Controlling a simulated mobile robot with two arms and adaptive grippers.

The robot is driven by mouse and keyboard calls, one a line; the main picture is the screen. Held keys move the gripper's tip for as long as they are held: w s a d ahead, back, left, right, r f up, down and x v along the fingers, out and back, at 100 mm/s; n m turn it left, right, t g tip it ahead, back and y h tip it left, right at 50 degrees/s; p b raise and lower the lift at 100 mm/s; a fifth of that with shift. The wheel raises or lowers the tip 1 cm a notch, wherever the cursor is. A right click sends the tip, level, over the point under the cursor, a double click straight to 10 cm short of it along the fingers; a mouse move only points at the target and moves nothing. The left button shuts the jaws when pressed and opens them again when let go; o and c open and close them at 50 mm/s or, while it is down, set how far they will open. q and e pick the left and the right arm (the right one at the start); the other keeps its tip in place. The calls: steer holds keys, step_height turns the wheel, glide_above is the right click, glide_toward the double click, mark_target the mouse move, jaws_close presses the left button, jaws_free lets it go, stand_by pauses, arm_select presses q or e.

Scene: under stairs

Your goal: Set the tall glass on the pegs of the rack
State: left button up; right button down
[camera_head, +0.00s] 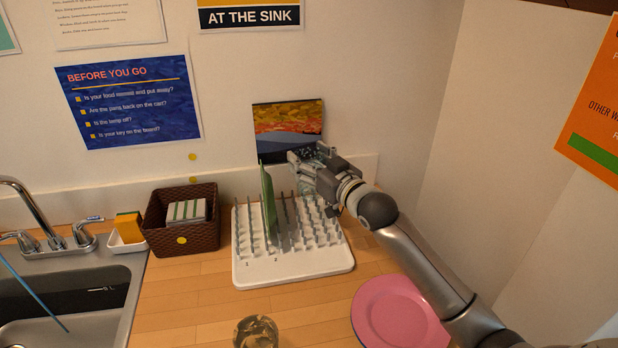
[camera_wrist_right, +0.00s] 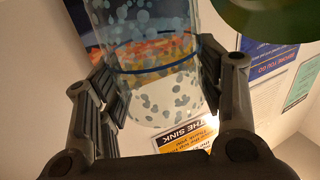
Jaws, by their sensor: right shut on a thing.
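The tall glass (camera_wrist_right: 150,95), clear with pale speckles and a dark blue ring, is between the fingers of my right gripper (camera_head: 312,165). In the wrist view the right gripper (camera_wrist_right: 160,82) is shut on its sides. In the head view the gripper is over the far right part of the white peg rack (camera_head: 290,270), and it mostly hides the glass. I cannot tell whether the glass touches the pegs. My left gripper is not in view.
A green plate (camera_head: 268,203) stands upright in the rack, just left of the gripper. A pink plate (camera_head: 400,312) lies front right. Another glass (camera_head: 256,332) stands at the front edge. A brown basket (camera_head: 180,240) and the sink (camera_head: 100,318) are left. A wall is close behind.

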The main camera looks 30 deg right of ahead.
step_height(320, 180, down, 4)
steer(key=shift+p, duration=0.3)
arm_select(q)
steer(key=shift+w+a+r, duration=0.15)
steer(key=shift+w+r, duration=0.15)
arm_select(e)
steer(key=shift+f, duration=0.15)
steer(key=shift+c, duration=1.9)
jaws_free()
steer(key=shift+f, duration=0.15)
steer(key=shift+s, duration=0.55)
arm_select(q)
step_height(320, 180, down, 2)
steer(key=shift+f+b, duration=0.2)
steer(key=shift+b, duration=1)
arm_select(e)
steer(key=s+d, duration=0.1)
steer(key=s, duration=0.9)
steer(key=shift+s+d+r, duration=0.2)
steer(key=shift+s+d, duration=0.05)
steer(key=shift+s, duration=0.15)
